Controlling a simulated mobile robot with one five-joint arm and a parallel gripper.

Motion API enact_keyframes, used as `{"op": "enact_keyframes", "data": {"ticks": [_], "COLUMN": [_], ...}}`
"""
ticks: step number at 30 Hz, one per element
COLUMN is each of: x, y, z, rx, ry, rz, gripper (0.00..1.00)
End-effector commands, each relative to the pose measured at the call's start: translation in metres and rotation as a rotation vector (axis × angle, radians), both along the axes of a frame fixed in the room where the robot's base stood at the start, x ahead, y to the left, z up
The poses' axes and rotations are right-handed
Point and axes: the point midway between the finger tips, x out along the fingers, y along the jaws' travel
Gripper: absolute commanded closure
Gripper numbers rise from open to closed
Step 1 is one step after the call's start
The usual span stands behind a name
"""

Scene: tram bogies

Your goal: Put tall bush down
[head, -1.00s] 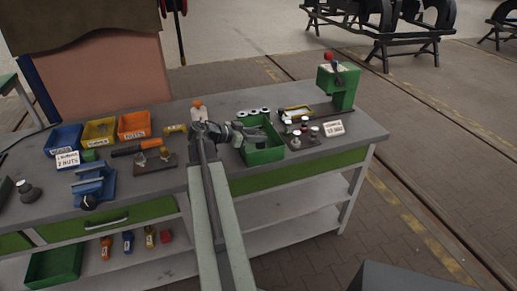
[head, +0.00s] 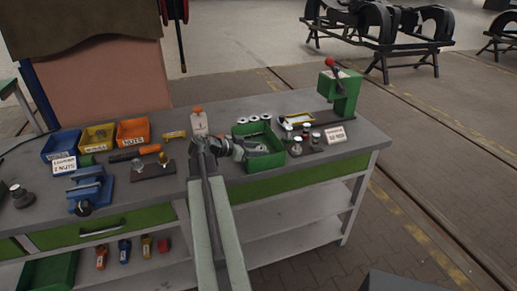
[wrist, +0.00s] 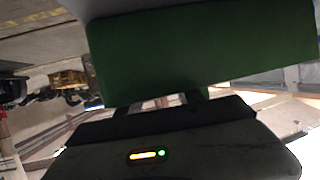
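My gripper (head: 258,148) is at the green open bin (head: 280,160) on the bench, with its tip reaching over or into the bin. The wrist view shows a green wall (wrist: 205,45) close in front of the gripper body, most likely the bin's side. I cannot make out a tall bush in the gripper. Several small pale-topped round parts (head: 305,137) stand on a dark board right of the bin. Whether one is the tall bush I cannot tell.
A green press (head: 345,95) with a red-knobbed lever and a white label card (head: 335,135) stand at the right end. Several white rings lie behind the bin. A blue vise (head: 90,190) and coloured bins (head: 133,132) are left.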

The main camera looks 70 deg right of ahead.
Motion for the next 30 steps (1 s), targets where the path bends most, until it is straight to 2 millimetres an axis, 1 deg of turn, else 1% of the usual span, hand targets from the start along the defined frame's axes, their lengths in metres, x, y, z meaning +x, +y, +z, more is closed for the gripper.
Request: {"op": "enact_keyframes", "data": {"ticks": [3, 5, 12, 15, 18, 23, 30], "x": [0.001, 0.007, 0.042, 0.055, 0.063, 0.069, 0.069], "y": [0.001, 0.009, 0.051, 0.067, 0.077, 0.085, 0.085], "z": [0.007, 0.011, 0.036, 0.043, 0.048, 0.050, 0.049], "rx": [0.000, 0.000, 0.000, 0.001, 0.000, 0.000, 0.000], "ry": [0.000, 0.000, 0.000, 0.001, 0.000, 0.000, 0.000], "rz": [0.000, 0.002, 0.003, 0.003, 0.001, -0.002, -0.002], "gripper": [0.56, 0.56, 0.56, 0.56, 0.56, 0.56, 0.56]}}
